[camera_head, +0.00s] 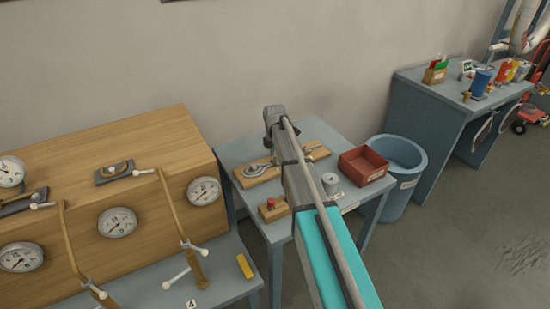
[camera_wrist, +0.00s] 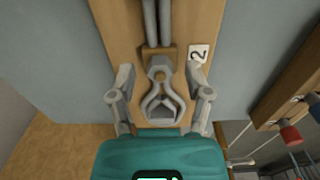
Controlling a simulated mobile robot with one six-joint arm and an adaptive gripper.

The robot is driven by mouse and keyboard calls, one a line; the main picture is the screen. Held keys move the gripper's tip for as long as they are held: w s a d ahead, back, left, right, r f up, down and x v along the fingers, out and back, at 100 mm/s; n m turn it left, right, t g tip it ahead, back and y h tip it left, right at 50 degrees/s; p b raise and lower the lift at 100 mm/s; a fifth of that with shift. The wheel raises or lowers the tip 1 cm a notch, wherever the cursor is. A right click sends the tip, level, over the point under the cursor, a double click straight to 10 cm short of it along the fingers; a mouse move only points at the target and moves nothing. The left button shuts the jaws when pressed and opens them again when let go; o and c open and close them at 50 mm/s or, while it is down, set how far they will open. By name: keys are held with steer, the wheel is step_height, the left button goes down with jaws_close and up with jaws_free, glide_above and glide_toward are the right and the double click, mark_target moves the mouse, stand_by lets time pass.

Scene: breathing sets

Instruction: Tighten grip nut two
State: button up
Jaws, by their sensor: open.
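In the wrist view, a grey metal fitting (camera_wrist: 160,68) lies on a wooden board (camera_wrist: 118,32), next to a white tag marked 2 (camera_wrist: 198,53). It has a nut-like head, two parallel bars running up from it and an angular loop below. My gripper (camera_wrist: 160,72) is open, with one finger on each side of the fitting and a visible gap at both sides. In the head view, the board (camera_head: 243,181) with grey metal parts lies on a small grey-blue table. My arm hides part of it, and I cannot make out my fingertips there.
A red tray (camera_head: 367,165), a grey cylinder (camera_head: 331,184) and a wooden block with a red knob (camera_head: 272,209) share the small table. A blue bin (camera_head: 402,160) stands right of it. A wooden cabinet with gauges (camera_head: 190,150) stands left.

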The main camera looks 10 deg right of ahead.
jaws_close()
